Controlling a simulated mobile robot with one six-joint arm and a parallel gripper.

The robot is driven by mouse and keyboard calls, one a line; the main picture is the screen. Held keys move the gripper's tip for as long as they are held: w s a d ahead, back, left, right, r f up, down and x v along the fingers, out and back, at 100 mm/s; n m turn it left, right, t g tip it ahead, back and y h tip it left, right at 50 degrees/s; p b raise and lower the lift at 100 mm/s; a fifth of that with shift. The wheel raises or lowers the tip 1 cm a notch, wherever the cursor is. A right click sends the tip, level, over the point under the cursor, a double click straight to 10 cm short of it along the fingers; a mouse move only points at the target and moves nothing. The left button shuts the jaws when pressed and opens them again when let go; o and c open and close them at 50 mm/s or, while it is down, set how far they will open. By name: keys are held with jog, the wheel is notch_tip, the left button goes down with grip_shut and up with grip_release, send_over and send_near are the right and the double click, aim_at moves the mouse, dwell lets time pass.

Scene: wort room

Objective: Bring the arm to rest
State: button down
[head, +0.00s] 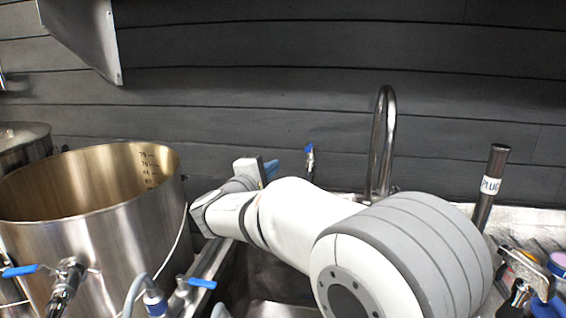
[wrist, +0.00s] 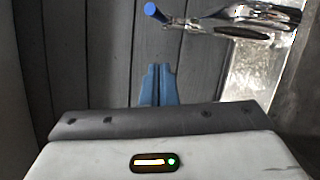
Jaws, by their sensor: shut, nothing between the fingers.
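My gripper (wrist: 159,70) shows in the wrist view as two blue fingers side by side, shut with nothing between them. In the head view, part of my gripper (head: 271,170) shows as a small blue piece beyond the wrist. My white and grey arm reaches from the lower right toward the left, over the sink area and close to the dark wall. The fingers appear in front of the dark plank wall (wrist: 100,60) in the wrist view. The arm hides part of the sink.
A large open steel kettle (head: 110,230) with a blue-handled valve (head: 20,271) stands at left. A curved steel faucet (head: 384,140) and a dark tube labelled PLUG (head: 490,185) stand behind and right of my arm. A blue-topped tap (head: 310,158) is near the wall. Small items crowd the right edge.

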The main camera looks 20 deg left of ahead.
jog(key=s+d+f+m+g+h+p, duration=0.1)
jog(key=s+d+m+g+p, duration=0.15)
jog(key=d, duration=0.75)
jog(key=s+d+f+m+g+h+p, duration=0.1)
jog(key=s+d+m+g+h, duration=0.2)
jog(key=d, duration=0.6)
jog(key=s+d+m+g+p, duration=0.15)
jog(key=d+g, duration=0.35)
jog(key=d, duration=0.5)
jog(key=s+d+f+m+g+y+p, duration=0.2)
jog(key=s+d+m, duration=0.3)
jog(key=s, duration=0.5)
jog(key=s+d+f+m+g+y+p, duration=0.2)
jog(key=s+d+m+y+p, duration=0.3)
jog(key=s, duration=0.5)
jog(key=shift+s+m+g+p, duration=0.3)
jog(key=shift+s+m+g, duration=0.1)
jog(key=shift+m+g, duration=0.25)
jog(key=shift+f, duration=0.1)
